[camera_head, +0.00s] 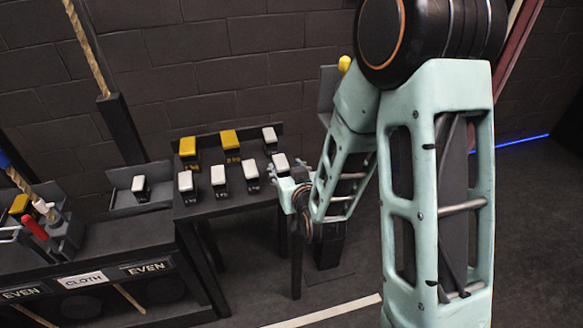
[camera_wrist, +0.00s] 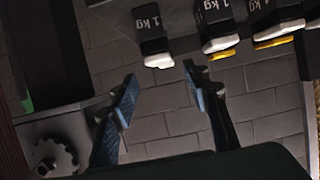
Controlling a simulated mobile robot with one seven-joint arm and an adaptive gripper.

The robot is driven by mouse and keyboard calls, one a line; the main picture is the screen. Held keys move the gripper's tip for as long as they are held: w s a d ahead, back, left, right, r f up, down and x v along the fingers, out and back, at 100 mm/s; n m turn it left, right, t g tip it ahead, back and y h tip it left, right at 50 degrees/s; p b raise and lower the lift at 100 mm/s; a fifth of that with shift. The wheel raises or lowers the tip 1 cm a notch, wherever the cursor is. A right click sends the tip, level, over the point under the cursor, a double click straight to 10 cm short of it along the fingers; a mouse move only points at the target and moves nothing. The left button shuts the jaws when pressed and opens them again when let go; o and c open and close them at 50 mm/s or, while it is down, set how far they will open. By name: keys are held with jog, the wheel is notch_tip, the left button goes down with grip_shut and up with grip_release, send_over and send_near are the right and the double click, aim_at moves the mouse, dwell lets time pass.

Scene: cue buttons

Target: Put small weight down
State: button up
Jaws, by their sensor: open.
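Several block weights with white tops stand on a dark table (camera_head: 240,208), among them a front-left one (camera_head: 186,182), a front-middle one (camera_head: 219,178) and a right one (camera_head: 281,162). Two yellow-topped weights (camera_head: 188,150) (camera_head: 230,143) stand behind. My gripper (camera_head: 296,192) is at the table's right edge, close to the right white weight. In the wrist view my gripper (camera_wrist: 160,95) is open, its blue-padded fingers apart with nothing between them. Black weights marked 1 kg (camera_wrist: 150,32) (camera_wrist: 214,28) show beyond the fingertips. I cannot tell which one is the small weight.
A lone white-topped weight (camera_head: 140,188) stands on a tray at the left. A lower table (camera_head: 100,240) carries tools and signs reading EVEN and CLOTH (camera_head: 83,280). A grey gear (camera_wrist: 50,158) shows at the wrist view's lower left. Floor at the right is clear.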

jog(key=p+v, duration=0.5)
jog(key=p, duration=0.5)
jog(key=shift+s+r+p, duration=0.1)
jog(key=shift+s+p, duration=0.15)
jog(key=shift+p, duration=0.1)
dwell(0.3)
